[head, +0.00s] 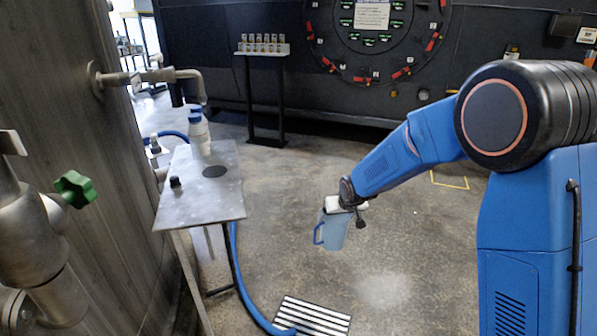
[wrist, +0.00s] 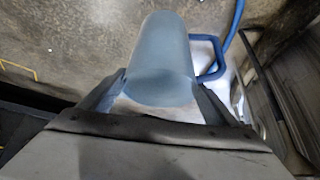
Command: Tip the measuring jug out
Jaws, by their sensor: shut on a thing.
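The measuring jug (head: 333,232) is a translucent blue-grey vessel with a blue handle on its left side. It hangs in the air above the floor, close to upright with a slight lean. My gripper (head: 337,206) is shut on it near its top. In the wrist view the jug (wrist: 163,50) sits between the two fingers of my gripper (wrist: 157,92), with the blue handle to the right. I cannot tell how much liquid is in it. A striped floor grate (head: 313,317) lies below, toward the front of the picture.
A metal table (head: 200,213) stands to the left, carrying a white bottle (head: 199,132) and a small black item (head: 175,182). A blue hose (head: 243,280) runs down to the grate. A green-handled valve (head: 75,189) sticks out at far left. Open floor lies around the jug.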

